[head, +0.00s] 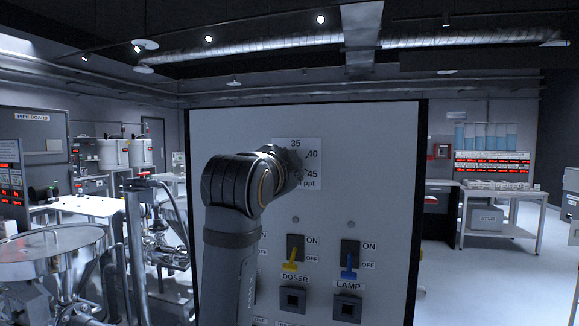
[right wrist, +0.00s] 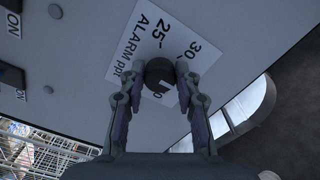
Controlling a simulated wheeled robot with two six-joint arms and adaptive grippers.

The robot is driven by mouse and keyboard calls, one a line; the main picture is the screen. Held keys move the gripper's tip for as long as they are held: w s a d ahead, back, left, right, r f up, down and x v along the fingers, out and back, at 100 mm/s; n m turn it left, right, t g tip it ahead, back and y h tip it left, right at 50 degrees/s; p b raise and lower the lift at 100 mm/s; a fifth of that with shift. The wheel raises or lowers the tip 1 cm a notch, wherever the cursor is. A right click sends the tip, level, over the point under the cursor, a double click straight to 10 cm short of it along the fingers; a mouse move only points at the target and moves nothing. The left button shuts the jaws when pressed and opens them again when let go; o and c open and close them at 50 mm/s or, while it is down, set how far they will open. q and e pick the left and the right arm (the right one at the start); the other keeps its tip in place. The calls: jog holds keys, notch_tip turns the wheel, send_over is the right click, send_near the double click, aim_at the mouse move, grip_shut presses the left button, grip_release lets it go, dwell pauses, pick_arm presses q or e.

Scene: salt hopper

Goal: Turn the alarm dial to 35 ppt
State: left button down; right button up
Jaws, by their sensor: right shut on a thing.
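The alarm dial (right wrist: 158,71) is a dark round knob on a white scale plate (right wrist: 128,38), seen in the right wrist view. The printing there reads "ALARM ppt", 25 and 30. In the head view the scale plate (head: 313,150) shows 35, 40 and 45, and my right arm's wrist hides most of the dial. My right gripper (right wrist: 163,77) is shut on the dial, one finger on each side. A pale mark shows at the knob's lower edge, but I cannot tell which number the dial points to. My left gripper is in neither view.
The grey panel (head: 380,150) also carries a yellow DOSER switch (head: 290,258) and a blue LAMP switch (head: 349,265) below the dial. A steel hopper (head: 50,248) stands to the left. A table (head: 500,205) stands at the back right, with clear floor before it.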

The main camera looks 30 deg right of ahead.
dwell(0.3)
jog(key=o, duration=1.1)
jog(key=shift+o, duration=0.2)
